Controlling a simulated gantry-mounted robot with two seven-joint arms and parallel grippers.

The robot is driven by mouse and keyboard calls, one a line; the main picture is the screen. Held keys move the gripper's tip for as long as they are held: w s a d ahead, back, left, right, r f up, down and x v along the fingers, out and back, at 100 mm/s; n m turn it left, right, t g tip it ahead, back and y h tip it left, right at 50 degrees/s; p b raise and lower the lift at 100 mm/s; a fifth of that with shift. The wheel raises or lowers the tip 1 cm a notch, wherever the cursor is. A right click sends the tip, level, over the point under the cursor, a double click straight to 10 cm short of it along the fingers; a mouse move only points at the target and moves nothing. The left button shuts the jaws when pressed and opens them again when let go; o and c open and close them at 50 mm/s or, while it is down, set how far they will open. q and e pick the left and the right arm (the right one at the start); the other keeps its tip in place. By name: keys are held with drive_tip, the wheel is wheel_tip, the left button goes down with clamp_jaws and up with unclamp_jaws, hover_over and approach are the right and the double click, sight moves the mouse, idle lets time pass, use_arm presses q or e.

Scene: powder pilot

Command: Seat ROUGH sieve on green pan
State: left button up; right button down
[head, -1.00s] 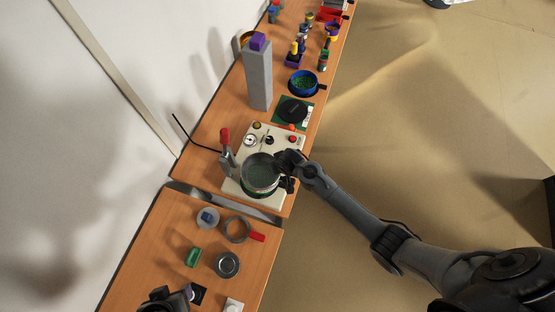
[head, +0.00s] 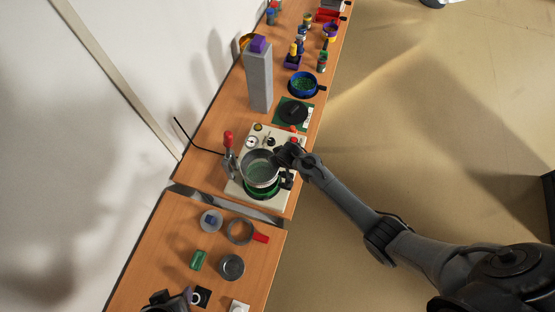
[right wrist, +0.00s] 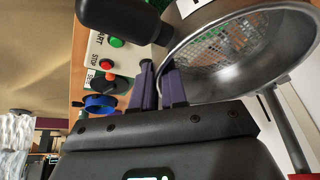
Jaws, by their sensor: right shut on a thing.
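The ROUGH sieve (head: 260,167), a round metal sieve with a mesh floor, is over the cream machine base (head: 237,192). My right gripper (head: 286,157) is shut on its rim at the right side. In the right wrist view the purple fingers (right wrist: 160,90) pinch the wall of the sieve (right wrist: 235,50). The green pan (head: 263,193) shows below the sieve, mostly hidden by it. The sieve appears offset from the pan and apart from it, and slightly tilted. My left gripper (head: 180,300) is only partly in view at the bottom edge; its jaw state is unclear.
A red-handled clamp (head: 228,145) stands at the machine's left. A tall grey block (head: 258,82) and a dark disc on a green mat (head: 279,112) lie beyond. A red-handled ring (head: 239,231) and metal cup (head: 231,267) are on the near table.

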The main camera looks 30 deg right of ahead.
drive_tip(key=shift+f+b, duration=1.2)
drive_tip(key=shift+f, duration=0.5)
drive_tip(key=shift+f+b, duration=0.8)
drive_tip(key=shift+f, duration=0.35)
drive_tip(key=shift+f, duration=0.2)
drive_tip(key=shift+f, duration=0.25)
drive_tip(key=shift+f+b, duration=0.6)
drive_tip(key=shift+f, duration=0.05)
drive_tip(key=c, duration=1.1)
unclamp_jaws()
